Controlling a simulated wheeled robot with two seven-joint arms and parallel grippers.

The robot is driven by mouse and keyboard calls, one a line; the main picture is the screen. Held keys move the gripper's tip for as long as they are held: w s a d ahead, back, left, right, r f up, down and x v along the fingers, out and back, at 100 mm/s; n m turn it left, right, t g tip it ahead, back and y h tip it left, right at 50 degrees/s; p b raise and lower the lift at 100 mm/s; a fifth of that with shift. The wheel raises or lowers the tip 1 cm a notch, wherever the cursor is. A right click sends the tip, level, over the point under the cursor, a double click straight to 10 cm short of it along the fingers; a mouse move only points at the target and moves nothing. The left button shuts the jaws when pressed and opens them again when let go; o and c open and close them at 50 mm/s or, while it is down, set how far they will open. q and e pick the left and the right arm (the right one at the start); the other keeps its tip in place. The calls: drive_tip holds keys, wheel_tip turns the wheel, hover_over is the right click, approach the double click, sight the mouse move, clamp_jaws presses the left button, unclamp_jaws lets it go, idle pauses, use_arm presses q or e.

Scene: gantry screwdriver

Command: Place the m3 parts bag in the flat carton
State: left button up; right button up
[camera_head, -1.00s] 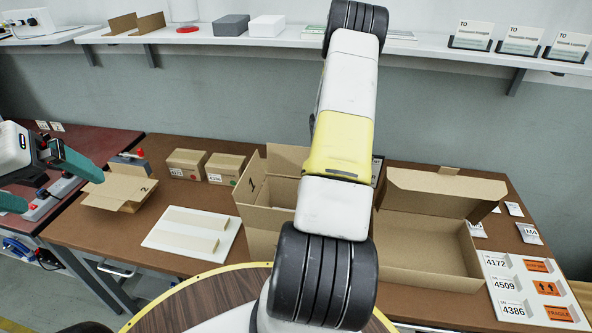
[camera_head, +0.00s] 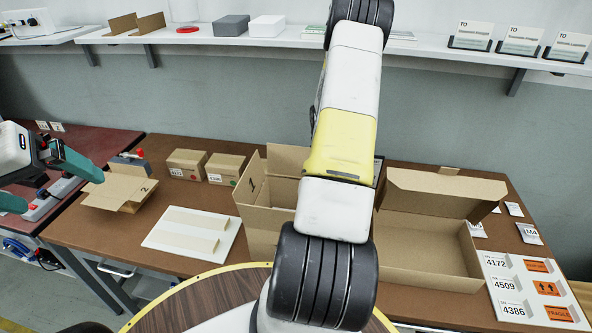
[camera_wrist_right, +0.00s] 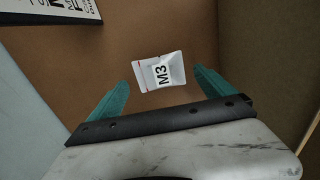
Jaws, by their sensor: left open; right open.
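The M3 parts bag (camera_wrist_right: 160,72), small and white with "M3" on it, lies flat on a brown surface in the right wrist view. My right gripper (camera_wrist_right: 161,82) is open, its teal fingertips to either side of the bag in the picture. I cannot tell how far above it they are. The arm hides this gripper and the bag in the head view. A wide, low open carton (camera_head: 425,250), apparently the flat carton, stands right of the arm with its back flap raised. My left gripper (camera_head: 42,182) is open and empty at the left edge.
A carton marked 1 (camera_head: 262,215) stands partly behind the arm, a carton marked 2 (camera_head: 118,190) at left. A white board (camera_head: 192,233) and a label sheet (camera_head: 530,290) lie on the table. More bags, including M4 (camera_head: 529,234), lie at right. A cardboard wall (camera_wrist_right: 265,60) borders the right gripper.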

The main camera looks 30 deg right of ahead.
wheel_tip(320, 180, up, 8)
drive_tip(key=shift+r, duration=0.65)
drive_tip(key=c, duration=0.3)
drive_tip(key=f+m, duration=0.1)
drive_tip(key=m, duration=0.5)
drive_tip(key=w+f+m, duration=0.1)
drive_tip(key=f+m, duration=0.1)
drive_tip(key=m, duration=0.4)
drive_tip(key=d+f+m, duration=0.1)
drive_tip(key=m, duration=0.4)
drive_tip(key=shift+w+d+f+m, duration=0.1)
drive_tip(key=shift+w+f+m, duration=0.1)
drive_tip(key=shift+w+m, duration=0.2)
drive_tip(key=shift+c, duration=0.2)
drive_tip(key=shift+w+d+f, duration=0.1)
drive_tip(key=shift+d+f, duration=0.05)
drive_tip(key=shift+f, duration=1.8)
drive_tip(key=shift+w+d+f, duration=0.1)
drive_tip(key=shift+f, duration=1.8)
